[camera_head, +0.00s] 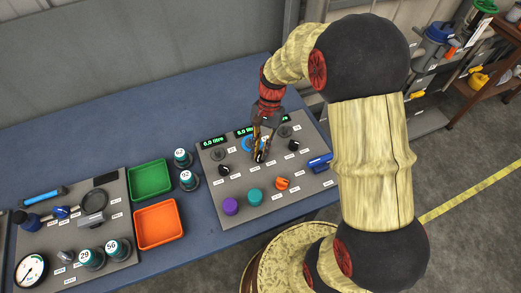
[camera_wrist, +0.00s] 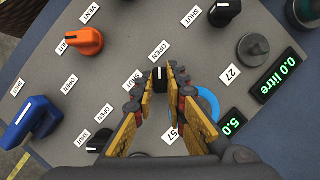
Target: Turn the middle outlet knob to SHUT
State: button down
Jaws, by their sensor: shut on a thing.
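The middle outlet knob (camera_wrist: 160,83) is black with a white line. In the wrist view the line points up toward the OPEN label (camera_wrist: 158,50); the SHUT label (camera_wrist: 131,80), partly hidden, is to the knob's left. My gripper (camera_wrist: 160,74) is closed around the knob, one fingertip on each side. In the head view my gripper (camera_head: 261,156) reaches down onto the grey panel (camera_head: 238,190) and mostly hides this knob. The wrist view shows similar black knobs at the upper right (camera_wrist: 225,11) and lower left (camera_wrist: 100,141).
An orange knob (camera_wrist: 82,41) and a blue handle (camera_wrist: 36,118) stand on the panel. A blue ring (camera_wrist: 208,101) lies beside my fingers, near the 5.0 display (camera_wrist: 235,122). Green (camera_head: 151,179) and orange (camera_head: 159,224) trays and numbered weights are left of the panel.

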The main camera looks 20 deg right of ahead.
jog(key=shift+r+p, duration=0.1)
jog(key=shift+p, duration=0.25)
jog(key=n+g+h+p, duration=0.1)
jog(key=n+p, duration=0.2)
jog(key=p, duration=0.1)
jog(key=shift+a+r+n, duration=0.1)
jog(key=shift+r+n, duration=0.05)
jog(key=shift+n, duration=0.25)
jog(key=n+h+p, duration=0.1)
jog(key=n+p, duration=0.2)
jog(key=n+h+p, duration=0.1)
jog(key=n+p, duration=0.2)
jog(key=shift+w+a+h, duration=0.1)
jog(key=shift+a+h, duration=0.1)
jog(key=shift+h, duration=0.1)
jog(key=n+h+p, duration=0.1)
jog(key=n, duration=0.1)
jog(key=n+p, duration=0.1)
jog(key=n, duration=0.1)
jog(key=shift+a+n+h+p, duration=0.1)
jog(key=shift+n+h+p, duration=0.25)
jog(key=shift+n+h, duration=0.05)
jog(key=shift+f+n+t+h+p, duration=0.1)
jog(key=shift+n+t+h+p, duration=0.25)
jog(key=shift+n, duration=0.5)
jog(key=shift+f+n+t+h+p, duration=0.15)
jog(key=shift+n+p, duration=0.35)
jog(key=shift+n, duration=0.35)
jog(key=c, duration=1.8)
grip_release()
